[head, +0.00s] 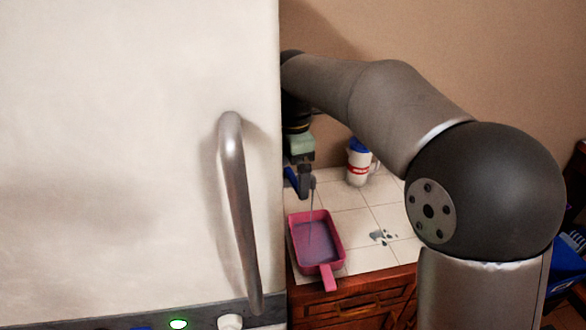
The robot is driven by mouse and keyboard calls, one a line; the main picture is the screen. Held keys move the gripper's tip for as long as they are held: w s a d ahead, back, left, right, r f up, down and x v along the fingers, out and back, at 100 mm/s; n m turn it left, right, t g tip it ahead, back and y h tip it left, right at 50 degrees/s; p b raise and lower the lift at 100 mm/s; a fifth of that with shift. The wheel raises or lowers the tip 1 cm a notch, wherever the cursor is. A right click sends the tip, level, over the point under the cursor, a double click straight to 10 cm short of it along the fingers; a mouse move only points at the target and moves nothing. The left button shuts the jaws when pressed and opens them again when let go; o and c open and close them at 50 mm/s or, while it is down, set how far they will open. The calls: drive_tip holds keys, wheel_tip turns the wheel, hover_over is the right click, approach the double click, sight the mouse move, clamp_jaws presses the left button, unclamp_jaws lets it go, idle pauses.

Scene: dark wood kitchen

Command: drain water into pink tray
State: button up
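The pink tray (328,268) sits on the white tiled counter near its front edge, with its handle pointing to the front. Greyish liquid covers its floor. A thin stream of water (311,205) falls into it from a small dark spout-like part just above. My gripper (304,172) is at the end of the arm, above the back of the tray, by this dark part and a blue piece (292,181). The white door partly hides this area. The fingers are small and dark, and I cannot tell whether they are open or shut on something.
A large white door with a metal handle (236,200) fills the left side. A white jug with a blue lid and red band (357,170) stands behind the tray. Wooden drawers (360,303) are below.

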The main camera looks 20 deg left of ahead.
wheel_tip(320, 180, up, 17)
drive_tip(key=p, duration=0.1)
drive_tip(key=shift+r, duration=0.2)
idle(7.0)
